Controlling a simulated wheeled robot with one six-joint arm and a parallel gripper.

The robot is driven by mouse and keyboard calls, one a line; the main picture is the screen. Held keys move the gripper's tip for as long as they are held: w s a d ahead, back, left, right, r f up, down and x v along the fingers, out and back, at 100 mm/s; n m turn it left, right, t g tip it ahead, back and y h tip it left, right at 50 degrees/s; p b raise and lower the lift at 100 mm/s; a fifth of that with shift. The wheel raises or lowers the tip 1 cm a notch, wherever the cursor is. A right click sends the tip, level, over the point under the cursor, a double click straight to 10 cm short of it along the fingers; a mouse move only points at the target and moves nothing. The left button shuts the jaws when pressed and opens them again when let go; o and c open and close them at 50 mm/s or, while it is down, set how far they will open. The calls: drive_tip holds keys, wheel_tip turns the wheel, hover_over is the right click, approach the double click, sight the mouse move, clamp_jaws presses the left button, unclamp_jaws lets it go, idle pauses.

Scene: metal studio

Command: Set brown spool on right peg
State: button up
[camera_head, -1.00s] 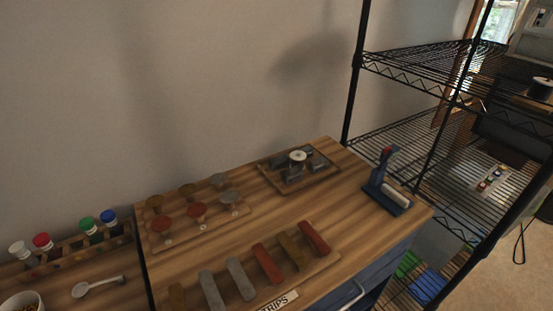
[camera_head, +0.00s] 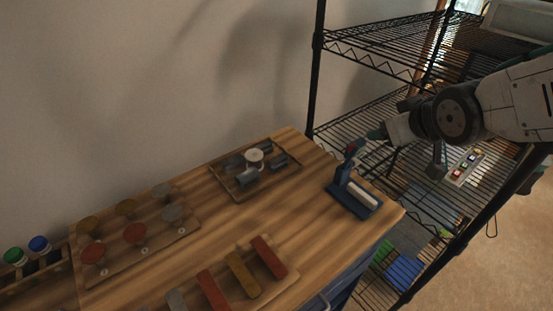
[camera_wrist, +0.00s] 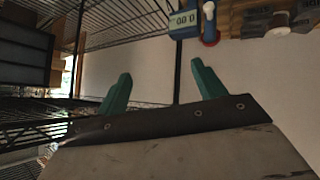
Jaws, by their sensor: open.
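I cannot pick out a brown spool in either view. A wooden tray (camera_head: 237,196) at the back of the worktop holds several dark grey pieces and an upright white-topped round piece (camera_head: 254,156). Which part is the right peg, I cannot tell. My gripper (camera_wrist: 160,82) is open and empty in the wrist view, its two teal fingers apart. In the head view my arm comes in from the right. The gripper's teal tip (camera_head: 376,134) shows in front of the wire shelf, close above and right of the blue stand (camera_head: 352,199), partly hidden by my wrist.
The wire shelf unit (camera_head: 316,75) stands right of the worktop (camera_head: 318,212). A board with several round-topped pieces (camera_head: 134,233) is at left, and coloured strips (camera_head: 243,273) lie in front. A small device with a display (camera_wrist: 184,20) shows in the wrist view.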

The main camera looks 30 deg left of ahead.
drive_tip(key=s+a+f+n+y, duration=0.15)
drive_tip(key=a+f+y, duration=0.3)
drive_tip(key=a, duration=0.85)
drive_tip(key=n+g+y, duration=0.2)
drive_tip(key=y, duration=0.1)
approach(257, 157)
drive_tip(key=shift+w+a+r+m, duration=0.15)
drive_tip(key=shift+w+a, duration=0.15)
drive_tip(key=shift+a, duration=0.3)
drive_tip(key=shift+w+a+m, duration=0.1)
drive_tip(key=shift+w+a, duration=0.15)
drive_tip(key=shift+a, duration=0.4)
drive_tip(key=x, duration=0.3)
drive_tip(key=f+x, duration=0.1)
drive_tip(key=x, duration=0.2)
drive_tip(key=shift+d+f, duration=0.1)
drive_tip(key=shift+f, duration=0.05)
drive_tip(key=shift+w+a+f, duration=0.2)
drive_tip(key=shift+w+a, duration=0.1)
drive_tip(key=shift+a, duration=0.15)
drive_tip(key=c, duration=1.1)
